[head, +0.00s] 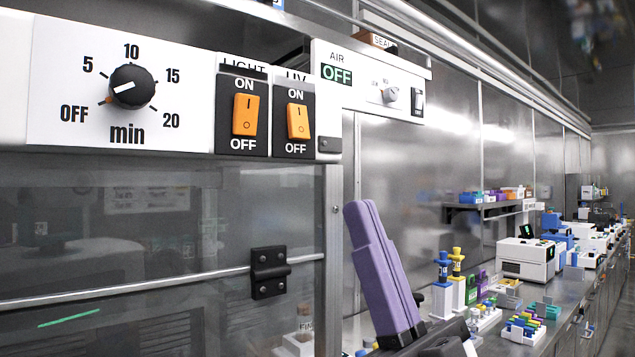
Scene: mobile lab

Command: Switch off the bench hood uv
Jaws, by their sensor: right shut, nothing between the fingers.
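The bench hood (175,15) fills the left side, with a white control panel along its upper front edge. The UV switch (298,122) is an orange rocker on a black plate, with ON above and OFF below. I cannot tell for sure which end is pressed in. My right gripper (362,208) has purple fingers that point up and lean left. It is shut and empty, below and to the right of the UV switch, apart from it. My left gripper is not in view.
The similar orange LIGHT switch (245,115) sits just left of the UV switch. A timer knob (130,87) is further left. A glass sash (130,230) with a black hinge (270,272) lies below. A bench (570,300) with racks and instruments runs back at right.

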